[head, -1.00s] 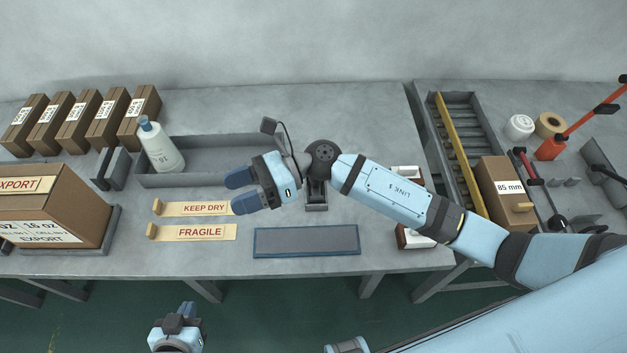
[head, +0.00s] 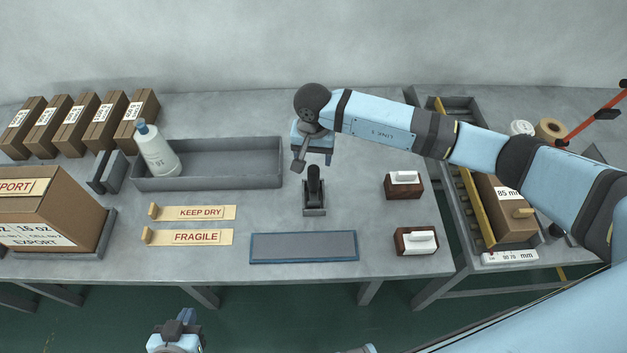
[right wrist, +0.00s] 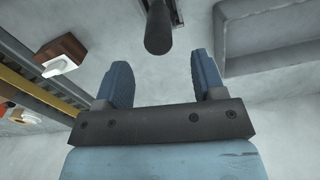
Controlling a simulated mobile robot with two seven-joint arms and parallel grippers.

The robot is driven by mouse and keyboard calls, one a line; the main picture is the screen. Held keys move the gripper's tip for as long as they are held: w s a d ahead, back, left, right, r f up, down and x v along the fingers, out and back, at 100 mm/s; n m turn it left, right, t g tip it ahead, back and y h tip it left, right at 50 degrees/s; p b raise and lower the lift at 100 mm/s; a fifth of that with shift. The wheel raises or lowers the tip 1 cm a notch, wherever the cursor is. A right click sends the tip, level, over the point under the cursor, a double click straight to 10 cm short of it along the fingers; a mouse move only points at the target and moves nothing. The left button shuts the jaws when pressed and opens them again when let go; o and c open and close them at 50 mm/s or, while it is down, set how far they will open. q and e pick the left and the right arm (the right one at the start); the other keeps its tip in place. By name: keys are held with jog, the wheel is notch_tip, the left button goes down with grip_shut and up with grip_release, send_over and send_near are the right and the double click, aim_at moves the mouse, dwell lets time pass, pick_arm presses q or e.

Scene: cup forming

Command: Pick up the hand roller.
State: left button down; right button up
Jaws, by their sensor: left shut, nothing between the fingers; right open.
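The hand roller (head: 314,182) shows as a dark upright handle in a small dark stand (head: 314,211) on the table; its lower part is hidden in the stand. My right gripper (head: 313,150) is above and just behind it in the head view, open and empty. In the right wrist view the handle (right wrist: 158,32) lies ahead of the gap between the two blue fingers (right wrist: 161,75), apart from both. My left gripper (head: 180,330) is low at the bottom edge, in front of the table, shut and empty.
A grey tray (head: 230,180) with a white bottle (head: 157,155) is left of the stand. A flat blue-rimmed pad (head: 304,247) lies in front. Two wooden blocks with white handles (head: 404,190) (head: 416,241) stand to the right. Label strips (head: 197,213) lie at the left.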

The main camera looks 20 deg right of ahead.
aim_at(313, 168)
jog(key=shift+f, duration=0.8)
jog(key=f, duration=0.1)
jog(key=f+p, duration=0.2)
jog(key=f, duration=0.1)
jog(key=shift+s+a, duration=0.1)
jog(key=shift+s, duration=0.25)
jog(key=shift+f, duration=0.7)
jog(key=shift+w, duration=0.1)
grip_shut()
jog(key=shift+r, duration=0.15)
